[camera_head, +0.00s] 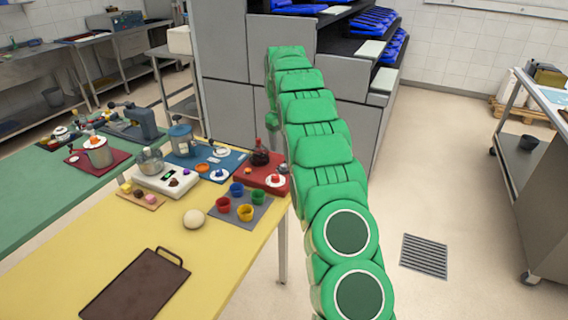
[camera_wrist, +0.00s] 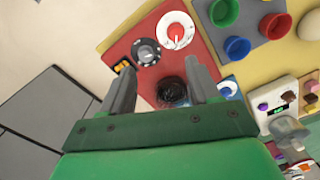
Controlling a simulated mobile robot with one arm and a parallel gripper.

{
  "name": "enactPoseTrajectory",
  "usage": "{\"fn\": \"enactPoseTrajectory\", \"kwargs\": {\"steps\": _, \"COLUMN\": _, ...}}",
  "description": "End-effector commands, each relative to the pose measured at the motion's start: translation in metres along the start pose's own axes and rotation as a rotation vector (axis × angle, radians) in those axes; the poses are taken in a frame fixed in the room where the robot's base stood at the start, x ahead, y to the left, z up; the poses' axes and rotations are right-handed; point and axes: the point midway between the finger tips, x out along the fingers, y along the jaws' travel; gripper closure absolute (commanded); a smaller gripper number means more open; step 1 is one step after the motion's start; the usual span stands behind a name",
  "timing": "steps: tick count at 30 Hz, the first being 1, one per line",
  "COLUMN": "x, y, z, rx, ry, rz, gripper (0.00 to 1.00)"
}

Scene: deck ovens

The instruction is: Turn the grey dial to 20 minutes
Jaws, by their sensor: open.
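The grey dial (camera_wrist: 147,52) is a dark round knob with pale marks around it, on a red board (camera_wrist: 196,57) in the wrist view. Its setting is too small to read. A white disc with a red knob (camera_wrist: 176,30) sits beside it. My gripper (camera_wrist: 161,69) is open and empty, its two grey fingers spread apart. The dial lies beyond the fingertips, nearer the left finger, and looks untouched. In the head view the red board (camera_head: 247,177) is at the yellow table's right edge, and my green arm hides part of that area.
A dark jar (camera_wrist: 171,92) stands on the red board between my fingers in the picture. Coloured cups (camera_head: 245,212), a pale ball (camera_head: 194,218) and a brown tray (camera_head: 135,290) are on the yellow table (camera_head: 85,245). A grey oven block (camera_head: 226,55) stands behind. Floor right of the table is open.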

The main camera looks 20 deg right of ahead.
Motion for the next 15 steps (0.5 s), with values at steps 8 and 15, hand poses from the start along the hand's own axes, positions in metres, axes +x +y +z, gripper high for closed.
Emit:
{"fn": "enactPoseTrajectory", "kwargs": {"steps": 8, "x": 0.036, "y": 0.028, "z": -0.024, "rx": -0.038, "ry": 0.016, "rz": -0.001, "gripper": 0.39}}
{"fn": "enactPoseTrajectory", "kwargs": {"steps": 15, "x": 0.050, "y": 0.037, "z": -0.031, "rx": -0.053, "ry": 0.023, "rz": -0.001, "gripper": 0.39}}
